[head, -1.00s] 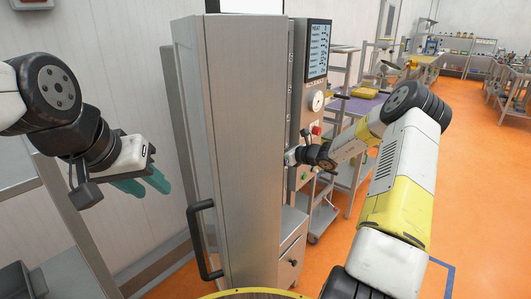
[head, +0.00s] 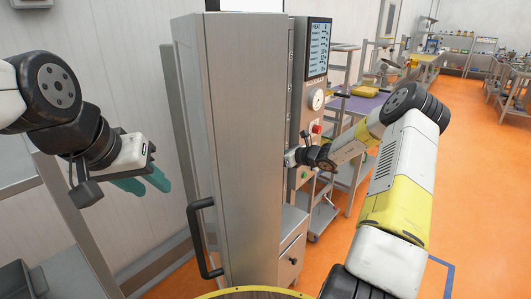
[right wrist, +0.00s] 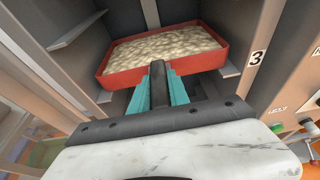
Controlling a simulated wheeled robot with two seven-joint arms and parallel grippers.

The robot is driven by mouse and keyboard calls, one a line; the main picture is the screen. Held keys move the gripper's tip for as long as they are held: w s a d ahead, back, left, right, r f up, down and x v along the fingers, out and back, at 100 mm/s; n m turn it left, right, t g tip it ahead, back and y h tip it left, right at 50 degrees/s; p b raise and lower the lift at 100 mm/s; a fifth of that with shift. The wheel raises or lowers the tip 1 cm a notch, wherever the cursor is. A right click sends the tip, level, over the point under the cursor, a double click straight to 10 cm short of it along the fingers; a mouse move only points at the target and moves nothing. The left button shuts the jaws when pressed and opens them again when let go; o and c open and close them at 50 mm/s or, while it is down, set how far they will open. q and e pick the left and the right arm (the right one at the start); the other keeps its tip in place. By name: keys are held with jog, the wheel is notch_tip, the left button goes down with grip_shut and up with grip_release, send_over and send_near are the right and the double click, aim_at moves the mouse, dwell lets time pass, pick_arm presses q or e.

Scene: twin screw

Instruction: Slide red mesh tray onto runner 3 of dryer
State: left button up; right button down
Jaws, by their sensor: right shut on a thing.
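The red mesh tray (right wrist: 165,70), filled with pale granular stuff, shows in the right wrist view. It is level-looking and inside the dryer's opening (right wrist: 115,15), between the side walls. My right gripper (right wrist: 158,76) is shut on the dark handle at the tray's near side. The label "3" (right wrist: 257,57) is on the frame just right of the tray. A runner ledge (right wrist: 229,71) lies beside the tray's right edge; whether the tray rests on it I cannot tell. In the head view the dryer body hides the tray and right fingers. My left gripper (head: 143,184) is open and empty, left of the dryer (head: 245,150).
The dryer door with its black handle (head: 200,238) faces me in the head view. A control panel (head: 318,48) with gauge and red button is close to my right forearm. A cart (head: 358,105) stands behind. Orange floor (head: 480,190) is free at right.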

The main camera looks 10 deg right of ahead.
jog(key=shift+r, duration=0.1)
jog(key=c, duration=1.2)
grip_release()
jog(key=shift+o, duration=0.2)
jog(key=v, duration=0.7)
jog(key=shift+s+d, duration=0.2)
jog(key=shift+s, duration=0.1)
